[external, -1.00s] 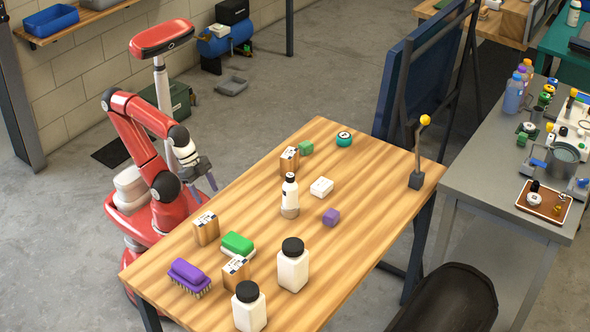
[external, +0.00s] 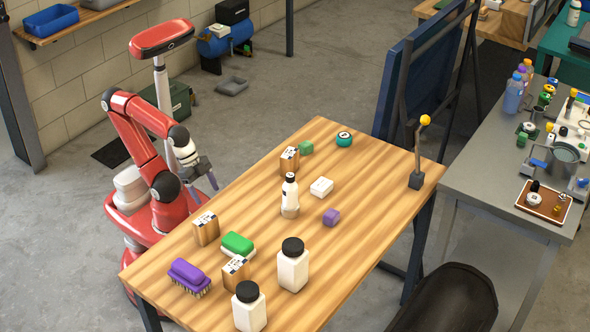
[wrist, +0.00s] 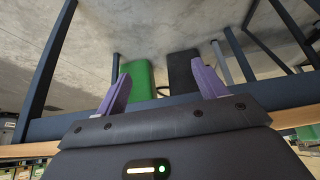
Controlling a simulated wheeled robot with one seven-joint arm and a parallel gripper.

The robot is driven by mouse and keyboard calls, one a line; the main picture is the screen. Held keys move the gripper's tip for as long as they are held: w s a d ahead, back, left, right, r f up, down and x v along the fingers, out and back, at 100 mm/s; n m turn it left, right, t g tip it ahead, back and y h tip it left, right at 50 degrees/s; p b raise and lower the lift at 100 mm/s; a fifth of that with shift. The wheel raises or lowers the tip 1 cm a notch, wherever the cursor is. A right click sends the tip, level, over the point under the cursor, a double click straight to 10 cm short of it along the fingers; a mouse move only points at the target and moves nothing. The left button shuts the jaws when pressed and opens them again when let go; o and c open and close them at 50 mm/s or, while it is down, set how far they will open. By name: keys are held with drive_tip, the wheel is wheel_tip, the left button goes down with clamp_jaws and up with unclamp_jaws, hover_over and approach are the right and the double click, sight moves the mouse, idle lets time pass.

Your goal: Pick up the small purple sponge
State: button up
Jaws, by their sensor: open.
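The small purple sponge (external: 331,217) is a little cube lying on the wooden table (external: 290,262), right of the middle, in the external view. My gripper (external: 212,180) hangs at the table's left edge, well to the left of the sponge, empty. In the wrist view my gripper (wrist: 166,85) shows two purple fingers spread apart with nothing between them. The sponge does not show in the wrist view, which looks past the table edge to the floor.
A white bottle (external: 290,196) stands between my gripper and the sponge. A white block (external: 321,187) lies just behind the sponge. Bare wood lies right of the sponge.

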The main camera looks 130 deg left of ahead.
wheel_tip(320, 180, up, 22)
drive_tip(key=w+a+r+p, duration=0.1)
drive_tip(key=w+r, duration=0.2)
drive_tip(key=w, duration=0.5)
drive_tip(key=w+r+p, duration=0.1)
drive_tip(key=w+r, duration=0.1)
drive_tip(key=w, duration=0.7)
drive_tip(key=n+p, duration=0.1)
drive_tip(key=n, duration=0.1)
hover_over(330, 212)
drive_tip(key=s, duration=0.4)
drive_tip(key=shift+t+h, duration=0.3)
drive_tip(key=shift+t, duration=0.1)
wheel_tip(330, 212, down, 11)
drive_tip(key=shift+d+r, duration=0.1)
drive_tip(key=x, duration=0.7)
drive_tip(key=shift+a, duration=0.25)
drive_tip(key=shift+r, duration=0.1)
drive_tip(key=c, duration=1.1)
